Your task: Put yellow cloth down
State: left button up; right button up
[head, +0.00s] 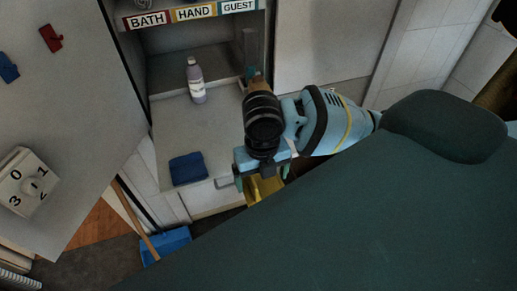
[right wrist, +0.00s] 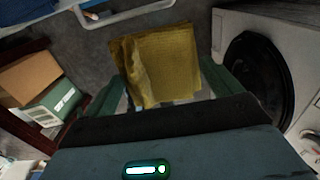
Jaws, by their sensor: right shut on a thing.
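The yellow cloth (right wrist: 160,65) hangs from my right gripper (right wrist: 165,98) in the right wrist view, with its far part spread out over the grey floor. The gripper is shut on it. In the head view the yellow cloth (head: 262,188) shows only in part below my right gripper (head: 258,176), just in front of the white counter's front edge. My own arm and gripper hide the rest of it. My left gripper is not in view.
A folded blue cloth (head: 188,168) and a bottle (head: 195,80) stand on the white counter (head: 170,125). A blue dustpan (head: 166,243) is on the floor. A round dark appliance door (right wrist: 259,79) shows in the right wrist view. Cardboard boxes (right wrist: 27,78) lie at left.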

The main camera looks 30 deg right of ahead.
jog(key=w+d, duration=0.2)
jog(key=w, duration=0.2)
jog(key=w+d+f, duration=0.1)
jog(key=w+d, duration=0.1)
jog(key=w, duration=0.3)
jog(key=w+d, duration=0.3)
jog(key=w, duration=0.2)
jog(key=shift+w+f+b, duration=0.15)
jog(key=shift+f+b, duration=0.1)
jog(key=shift+b, duration=0.15)
jog(key=shift+w+d+f, duration=0.1)
jog(key=shift+f, duration=1.65)
jog(key=shift+f, duration=0.15)
jog(key=o, duration=0.6)
jog(key=shift+o, duration=0.4)
